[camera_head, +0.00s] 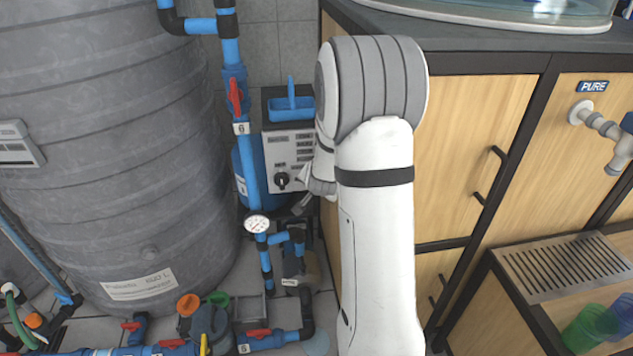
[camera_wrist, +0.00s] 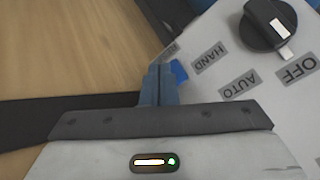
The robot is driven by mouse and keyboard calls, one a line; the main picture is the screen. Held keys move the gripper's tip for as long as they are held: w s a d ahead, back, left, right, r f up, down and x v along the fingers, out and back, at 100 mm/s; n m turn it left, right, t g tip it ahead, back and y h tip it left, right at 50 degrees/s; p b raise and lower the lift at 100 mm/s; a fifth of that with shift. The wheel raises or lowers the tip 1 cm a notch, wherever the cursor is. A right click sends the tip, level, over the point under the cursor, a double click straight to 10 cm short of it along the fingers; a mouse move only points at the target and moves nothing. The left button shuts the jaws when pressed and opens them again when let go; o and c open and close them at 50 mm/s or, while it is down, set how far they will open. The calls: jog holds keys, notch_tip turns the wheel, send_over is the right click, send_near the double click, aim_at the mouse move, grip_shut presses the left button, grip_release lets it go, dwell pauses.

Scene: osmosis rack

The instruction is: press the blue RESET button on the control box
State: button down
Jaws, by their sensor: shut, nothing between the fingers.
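The control box (camera_head: 277,150) stands between the blue pipe and the wooden cabinet in the head view. It has a light grey front, a black rotary knob (camera_head: 282,180) and rows of small labels. In the wrist view its panel (camera_wrist: 215,30) shows the knob (camera_wrist: 268,24) with HAND, AUTO and OFF labels. A small blue button (camera_wrist: 179,71) shows just right of my fingertips, partly hidden by them; its label cannot be read. My gripper (camera_wrist: 160,70) is shut and empty, its tips close to the button. I cannot tell whether they touch it. In the head view my arm hides the box's right side.
A wooden cabinet (camera_head: 475,150) stands right of the box, and its wood panel also fills the wrist view's left. A blue pipe (camera_head: 249,170) with a red valve handle (camera_head: 235,95) and a gauge (camera_head: 257,224) runs left of the box. A large grey tank (camera_head: 110,150) stands further left.

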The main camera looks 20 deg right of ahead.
jog(key=shift+w+d, duration=0.1)
jog(key=shift+w, duration=0.3)
dwell(0.7)
jog(key=shift+s, duration=0.1)
jog(key=shift+s+a, duration=0.2)
jog(key=shift+s, duration=0.5)
jog(key=s+b, duration=0.1)
jog(key=s, duration=0.1)
jog(key=s+a+b, duration=0.1)
jog(key=s, duration=0.1)
jog(key=shift+s+a, duration=0.2)
jog(key=shift+s, duration=0.2)
dwell(0.7)
